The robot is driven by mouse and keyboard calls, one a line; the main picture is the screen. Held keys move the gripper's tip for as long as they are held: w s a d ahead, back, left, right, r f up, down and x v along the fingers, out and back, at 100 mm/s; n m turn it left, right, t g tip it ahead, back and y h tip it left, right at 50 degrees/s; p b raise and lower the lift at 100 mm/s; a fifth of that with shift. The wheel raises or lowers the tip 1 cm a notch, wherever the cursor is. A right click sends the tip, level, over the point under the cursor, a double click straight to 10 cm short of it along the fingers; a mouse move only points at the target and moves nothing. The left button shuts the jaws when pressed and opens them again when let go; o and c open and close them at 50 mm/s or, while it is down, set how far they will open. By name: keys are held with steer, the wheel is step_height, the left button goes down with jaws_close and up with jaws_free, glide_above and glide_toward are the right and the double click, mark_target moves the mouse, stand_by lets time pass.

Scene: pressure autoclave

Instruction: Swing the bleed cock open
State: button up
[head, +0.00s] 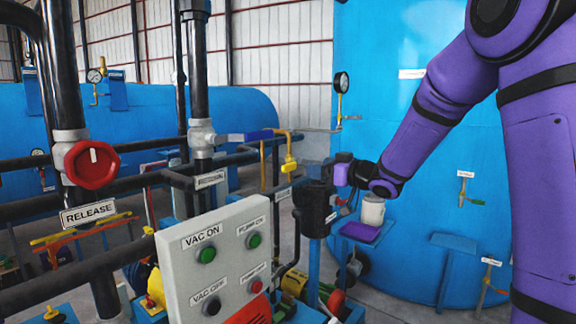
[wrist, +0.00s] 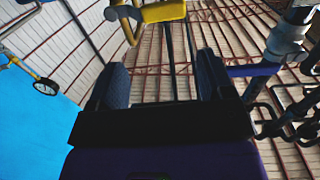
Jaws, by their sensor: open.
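No label readable here names the bleed cock. A small yellow cock (head: 289,164) hangs from a bent yellow pipe in the middle of the head view; I cannot tell for certain that it is the bleed cock. A yellow body (wrist: 163,12) at the top of the wrist view, beyond the fingers, looks like the same fitting. My gripper (head: 319,172) is just right of and slightly below the yellow cock in the head view. It also shows in the wrist view (wrist: 160,78), fingers apart with nothing between them. Its fingertips are partly hidden in the head view.
A grey panel (head: 215,240) with several buttons stands in front. A red RELEASE knob (head: 92,164) is at left. A blue-purple lever (head: 247,136) sits on the black upright pipe, left of the yellow cock. A blue tank (head: 400,240) with a gauge (head: 341,82) stands behind my arm.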

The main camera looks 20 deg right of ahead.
mark_target(291, 164)
steer(key=shift+y, duration=0.5)
steer(key=x, duration=0.7)
steer(key=f+x, duration=0.1)
steer(key=x, duration=0.3)
steer(key=shift+a, duration=0.15)
steer(key=shift+r, duration=0.1)
steer(key=c, duration=1)
steer(key=shift+a, duration=0.1)
